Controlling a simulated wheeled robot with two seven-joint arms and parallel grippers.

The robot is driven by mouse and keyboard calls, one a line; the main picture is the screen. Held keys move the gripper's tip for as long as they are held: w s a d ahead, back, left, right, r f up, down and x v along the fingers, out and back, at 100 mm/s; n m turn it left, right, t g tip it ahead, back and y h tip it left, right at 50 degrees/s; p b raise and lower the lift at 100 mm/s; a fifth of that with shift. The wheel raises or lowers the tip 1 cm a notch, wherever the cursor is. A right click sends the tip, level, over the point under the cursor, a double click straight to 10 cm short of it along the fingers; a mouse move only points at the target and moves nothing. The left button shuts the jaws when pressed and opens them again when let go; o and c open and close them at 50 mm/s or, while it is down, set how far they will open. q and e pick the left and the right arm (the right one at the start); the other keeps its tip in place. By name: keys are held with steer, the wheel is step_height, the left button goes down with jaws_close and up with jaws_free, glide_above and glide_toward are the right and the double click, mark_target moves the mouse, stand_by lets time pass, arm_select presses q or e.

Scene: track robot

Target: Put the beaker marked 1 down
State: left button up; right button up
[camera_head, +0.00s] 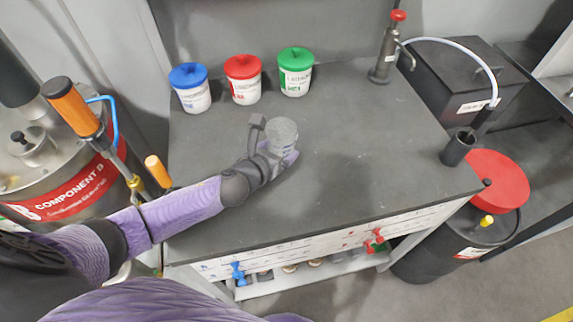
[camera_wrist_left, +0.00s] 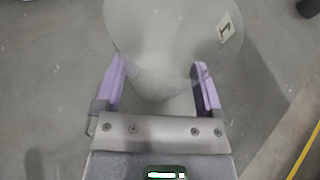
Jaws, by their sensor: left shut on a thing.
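The clear beaker (camera_head: 282,132) is over the grey worktop (camera_head: 370,150), near the middle of its left half. In the left wrist view the beaker (camera_wrist_left: 165,45) carries a white label marked 1 at its upper right. My left gripper (camera_head: 277,147) is shut on the beaker. Its purple fingers (camera_wrist_left: 158,88) stand on either side of the beaker's wall in the wrist view. I cannot tell whether the beaker's base touches the worktop. My right gripper is not in view.
Blue-lidded (camera_head: 190,88), red-lidded (camera_head: 243,80) and green-lidded (camera_head: 295,72) tubs line the worktop's back left. A metal pump (camera_head: 387,50) stands at the back right. A dark cup (camera_head: 457,149) is at the right edge. The middle and right worktop are clear.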

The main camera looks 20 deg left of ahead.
arm_select(q)
step_height(320, 180, down, 4)
steer(key=shift+f+b, duration=0.25)
steer(key=shift+b, duration=1)
steer(key=shift+r, duration=0.25)
steer(key=shift+f, duration=0.1)
steer(key=o, duration=1)
steer(key=shift+r+p, duration=0.25)
steer(key=shift+p, duration=0.1)
steer(key=p+v, duration=0.2)
steer(key=v, duration=1)
steer(key=shift+d+f+p, duration=0.1)
steer(key=shift+p, duration=0.3)
